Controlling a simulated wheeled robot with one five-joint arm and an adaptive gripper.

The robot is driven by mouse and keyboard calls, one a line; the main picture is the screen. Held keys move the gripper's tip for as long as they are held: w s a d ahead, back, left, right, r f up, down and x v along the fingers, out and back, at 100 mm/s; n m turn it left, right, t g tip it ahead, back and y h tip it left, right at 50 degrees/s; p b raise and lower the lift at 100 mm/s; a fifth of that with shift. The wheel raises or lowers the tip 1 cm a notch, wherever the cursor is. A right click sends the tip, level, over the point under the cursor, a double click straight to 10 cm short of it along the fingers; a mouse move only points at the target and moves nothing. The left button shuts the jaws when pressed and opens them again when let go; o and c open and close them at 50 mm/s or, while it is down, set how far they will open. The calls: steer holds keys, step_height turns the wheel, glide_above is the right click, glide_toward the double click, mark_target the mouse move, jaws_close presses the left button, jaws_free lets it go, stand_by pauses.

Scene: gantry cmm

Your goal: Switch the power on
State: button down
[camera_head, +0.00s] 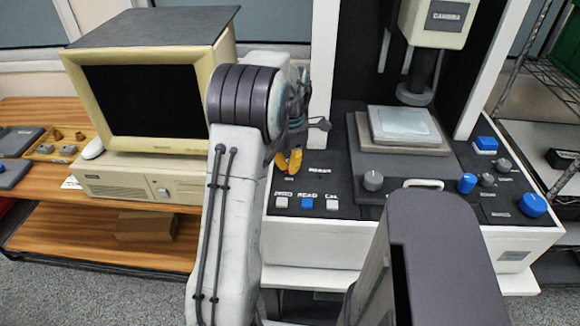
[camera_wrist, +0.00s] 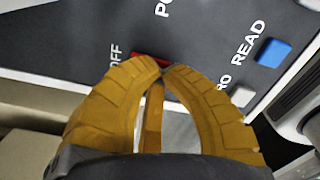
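The power switch shows in the wrist view as a small red piece (camera_wrist: 150,59) beside the word OFF on the dark panel. My yellow fingertips partly cover it, and the label starting "PO" is cut off at the top edge. My gripper (camera_wrist: 163,69) is shut, its fingertips together and nothing seen between them. The tips are at or just in front of the red piece; I cannot tell whether they touch it. In the head view my gripper (camera_head: 289,162) is over the left part of the machine's control panel (camera_head: 345,202), and the switch is hidden there.
Near the switch are a white button (camera_head: 281,202), a blue READ button (camera_head: 307,202) and a white CAL button (camera_head: 333,203). A grey knob (camera_head: 373,181) and a stage (camera_head: 405,130) are to the right. An old computer monitor (camera_head: 145,100) stands at left.

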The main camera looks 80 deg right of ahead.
steer(key=shift+f+b, duration=0.3)
steer(key=shift+f, duration=0.2)
steer(key=shift+r, duration=0.2)
steer(key=shift+r+p, duration=3.1)
steer(key=shift+r, duration=0.35)
